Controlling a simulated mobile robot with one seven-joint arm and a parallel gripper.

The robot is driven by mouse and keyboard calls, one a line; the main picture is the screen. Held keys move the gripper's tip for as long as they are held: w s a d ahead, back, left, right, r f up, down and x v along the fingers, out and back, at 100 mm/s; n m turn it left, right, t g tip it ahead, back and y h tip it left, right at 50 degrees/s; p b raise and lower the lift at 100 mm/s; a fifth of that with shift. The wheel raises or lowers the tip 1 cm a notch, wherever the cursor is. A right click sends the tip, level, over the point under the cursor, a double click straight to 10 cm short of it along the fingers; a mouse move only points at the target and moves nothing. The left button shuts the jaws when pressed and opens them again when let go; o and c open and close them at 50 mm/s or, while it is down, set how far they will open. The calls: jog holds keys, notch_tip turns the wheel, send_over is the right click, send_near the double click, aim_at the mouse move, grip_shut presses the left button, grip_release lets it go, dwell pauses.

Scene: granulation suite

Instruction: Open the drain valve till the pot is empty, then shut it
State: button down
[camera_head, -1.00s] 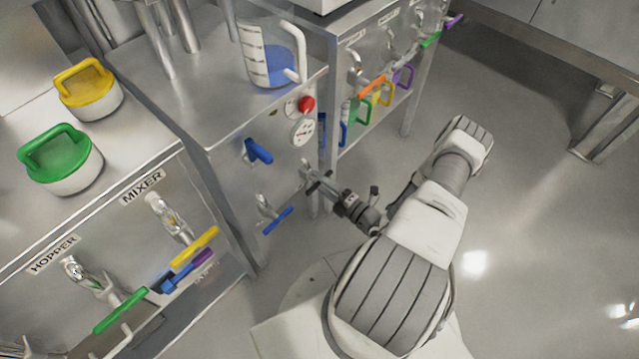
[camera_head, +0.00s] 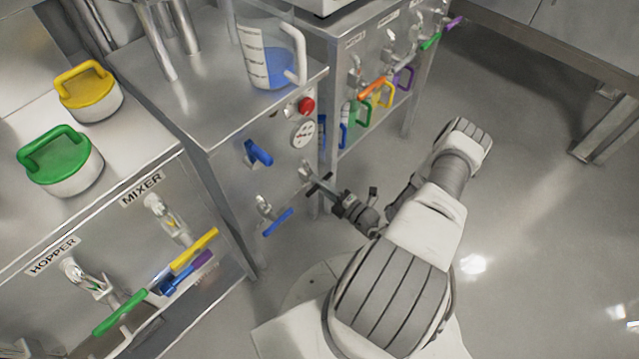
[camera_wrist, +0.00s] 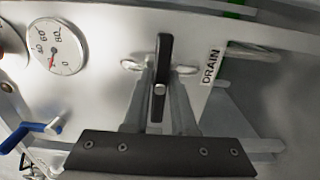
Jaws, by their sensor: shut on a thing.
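The black drain valve handle (camera_wrist: 163,62) stands upright in the wrist view, beside the DRAIN label (camera_wrist: 212,65). My gripper (camera_wrist: 160,88) is shut on this handle, with a finger on each side of it. In the head view my gripper (camera_head: 318,184) is at the front face of the steel cabinet (camera_head: 225,150), near its right edge. A clear jug (camera_head: 270,55) with blue liquid stands on the cabinet top. I cannot tell whether this jug is the pot, or whether liquid is draining.
A round gauge (camera_head: 302,134) and a red button (camera_head: 305,105) sit above my gripper. Blue-handled valves (camera_head: 258,152) (camera_head: 277,222) are to its left. More coloured handles line the HOPPER and MIXER panel (camera_head: 140,225) and the rear rack.

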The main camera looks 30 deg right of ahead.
jog(key=shift+n, duration=0.3)
jog(key=n, duration=0.3)
jog(key=shift+n, duration=0.3)
jog(key=n+p, duration=0.1)
jog(key=n, duration=0.3)
jog(key=shift+n, duration=0.3)
jog(key=n+p, duration=0.1)
jog(key=n, duration=0.3)
jog(key=shift+n+p, duration=0.9)
jog(key=shift+n, duration=1.6)
jog(key=shift+s, duration=0.1)
jog(key=c, duration=0.7)
grip_release()
